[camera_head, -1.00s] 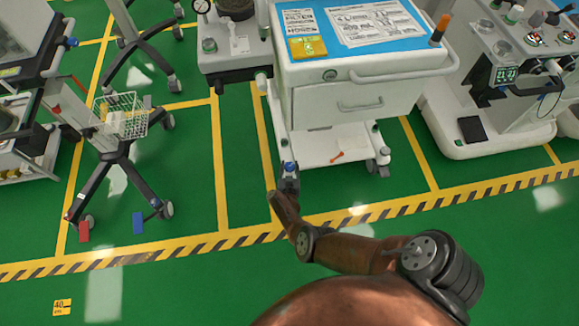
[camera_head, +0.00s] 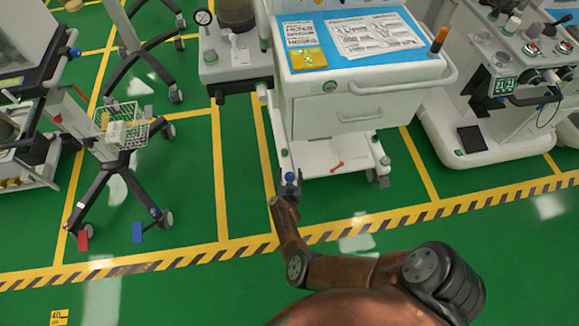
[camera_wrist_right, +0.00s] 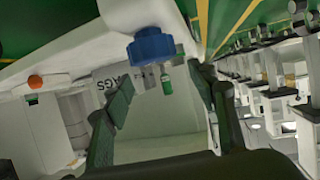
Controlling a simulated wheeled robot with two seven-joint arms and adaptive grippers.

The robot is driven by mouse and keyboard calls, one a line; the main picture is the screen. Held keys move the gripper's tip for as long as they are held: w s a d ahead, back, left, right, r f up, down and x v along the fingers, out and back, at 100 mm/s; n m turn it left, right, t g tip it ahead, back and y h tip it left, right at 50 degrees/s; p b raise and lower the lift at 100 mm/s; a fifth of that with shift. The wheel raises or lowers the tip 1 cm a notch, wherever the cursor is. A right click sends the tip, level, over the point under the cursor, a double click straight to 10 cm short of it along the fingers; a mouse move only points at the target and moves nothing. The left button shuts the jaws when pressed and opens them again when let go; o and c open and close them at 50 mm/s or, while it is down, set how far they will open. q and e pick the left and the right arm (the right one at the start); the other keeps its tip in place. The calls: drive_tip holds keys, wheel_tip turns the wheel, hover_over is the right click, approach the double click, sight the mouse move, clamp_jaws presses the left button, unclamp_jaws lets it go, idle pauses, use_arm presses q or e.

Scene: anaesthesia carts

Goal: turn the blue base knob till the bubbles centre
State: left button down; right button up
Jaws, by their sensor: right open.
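The blue base knob (camera_head: 290,177) is at the front left corner of the white cart's low base (camera_head: 325,155). In the right wrist view the blue knob (camera_wrist_right: 151,46) is large, just beyond and above the gap between the fingers. My right gripper (camera_head: 291,189) is right at the knob in the head view. In the wrist view its two dark green fingers (camera_wrist_right: 161,88) are apart with nothing between them. A small green vial (camera_wrist_right: 166,80) shows below the knob there; no bubble can be made out. My left gripper is not in view.
The cart's drawers (camera_head: 350,112) and handle overhang the base. An orange-red tool (camera_head: 337,167) lies on the base. A wheeled stand with a wire basket (camera_head: 130,120) is at left, and a white machine (camera_head: 500,100) at right.

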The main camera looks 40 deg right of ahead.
sight(290, 176)
wheel_tip(290, 176, up, 7)
drive_tip(key=shift+w+f, duration=0.1)
drive_tip(key=shift+f, duration=0.05)
drive_tip(key=shift+r, duration=0.25)
idle(0.4)
